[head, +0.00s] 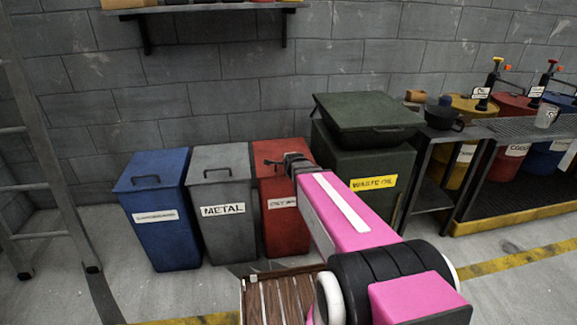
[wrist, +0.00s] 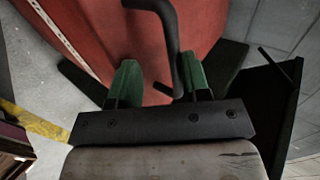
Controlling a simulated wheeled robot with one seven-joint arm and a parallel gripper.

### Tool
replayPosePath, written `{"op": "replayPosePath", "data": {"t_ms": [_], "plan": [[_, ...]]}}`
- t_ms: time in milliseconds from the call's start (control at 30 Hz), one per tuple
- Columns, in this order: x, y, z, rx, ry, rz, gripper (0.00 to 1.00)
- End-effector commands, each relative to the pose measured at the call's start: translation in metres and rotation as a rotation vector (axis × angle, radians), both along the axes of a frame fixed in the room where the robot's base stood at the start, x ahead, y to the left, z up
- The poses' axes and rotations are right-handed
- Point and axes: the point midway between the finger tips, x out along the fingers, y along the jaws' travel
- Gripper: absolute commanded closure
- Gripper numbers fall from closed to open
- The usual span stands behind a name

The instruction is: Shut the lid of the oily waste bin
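The oily waste bin (head: 283,235) is the red bin with a partly hidden white label, between the grey metal bin and the dark green waste oil container. Its red top (head: 267,147) has a black handle and is partly covered by my arm; I cannot tell how far the lid is open. My gripper (head: 289,163) is at the bin's upper right part. In the wrist view my gripper (wrist: 158,82) has its green fingers apart over a red surface (wrist: 105,40). A black bent handle (wrist: 171,35) reaches down between them, close to the right finger; contact is unclear.
The grey metal bin (head: 222,190) and blue bin (head: 155,210) stand to the left. The waste oil container (head: 368,120) is close on the right, beside a dark bench (head: 440,150). A ladder (head: 40,150) leans at far left. A slatted wooden object (head: 280,295) lies in front.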

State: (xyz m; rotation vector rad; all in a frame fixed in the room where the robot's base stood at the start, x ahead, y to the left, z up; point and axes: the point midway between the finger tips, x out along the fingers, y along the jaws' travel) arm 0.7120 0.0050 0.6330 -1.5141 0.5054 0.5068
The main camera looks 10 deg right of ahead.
Motion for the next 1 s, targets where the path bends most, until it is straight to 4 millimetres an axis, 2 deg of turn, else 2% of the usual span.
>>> {"op": "replayPosePath", "data": {"t_ms": [33, 367, 800, 1000], "plan": [[-0.001, 0.000, -0.008, -0.003, 0.026, 0.001, 0.61], [-0.009, 0.000, -0.001, 0.000, 0.023, 0.000, 0.61], [-0.070, 0.000, 0.048, 0.000, 0.005, 0.000, 0.61], [-0.087, 0.000, 0.064, 0.000, -0.001, 0.000, 0.61]]}}
